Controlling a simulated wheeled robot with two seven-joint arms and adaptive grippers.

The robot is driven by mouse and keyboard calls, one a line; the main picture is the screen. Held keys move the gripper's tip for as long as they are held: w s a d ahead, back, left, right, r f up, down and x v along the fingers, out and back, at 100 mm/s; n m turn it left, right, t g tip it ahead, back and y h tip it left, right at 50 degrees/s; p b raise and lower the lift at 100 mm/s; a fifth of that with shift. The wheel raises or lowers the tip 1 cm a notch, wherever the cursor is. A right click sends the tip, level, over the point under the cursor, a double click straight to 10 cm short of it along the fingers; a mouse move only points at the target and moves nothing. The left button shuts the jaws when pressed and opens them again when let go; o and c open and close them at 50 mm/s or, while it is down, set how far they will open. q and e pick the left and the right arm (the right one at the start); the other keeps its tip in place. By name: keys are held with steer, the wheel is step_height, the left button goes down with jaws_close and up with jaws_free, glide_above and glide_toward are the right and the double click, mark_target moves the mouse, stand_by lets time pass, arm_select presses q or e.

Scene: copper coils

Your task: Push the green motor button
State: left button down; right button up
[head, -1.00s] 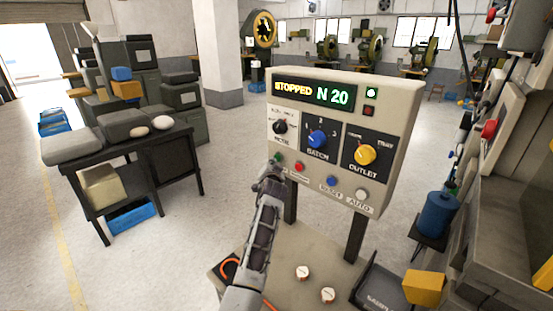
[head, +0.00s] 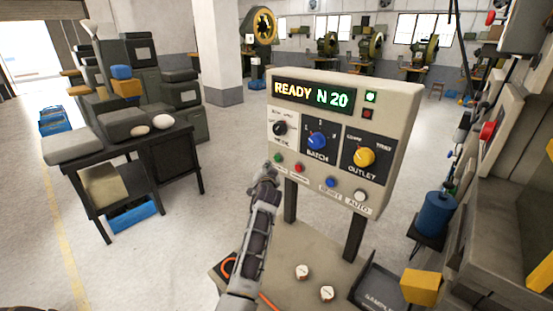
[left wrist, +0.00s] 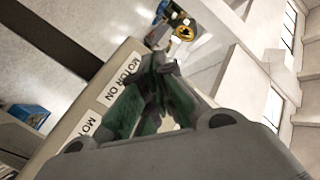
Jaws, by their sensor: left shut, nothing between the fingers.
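The control panel (head: 395,110) stands upright on two dark legs, and its display (head: 312,95) reads "READY N 20". The green motor button (head: 278,157) is at the panel's lower left, left of a red button (head: 298,168). My left gripper (head: 268,169) is shut and empty, with its tip just below and left of the green button. I cannot tell the exact gap to it. In the left wrist view the shut fingers (left wrist: 160,65) show beside a "MOTOR ON" label (left wrist: 122,80); I cannot make out the green button there. My right gripper is out of view.
The panel also has a black knob (head: 280,128), a blue knob (head: 317,141), a yellow knob (head: 364,156), a blue button (head: 330,182) and a white button (head: 360,196). A dark bench (head: 130,150) stands at left.

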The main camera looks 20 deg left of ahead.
arm_select(q)
steer(key=s+p, duration=0.1)
steer(key=s+a+p, duration=0.1)
steer(key=s, duration=0.1)
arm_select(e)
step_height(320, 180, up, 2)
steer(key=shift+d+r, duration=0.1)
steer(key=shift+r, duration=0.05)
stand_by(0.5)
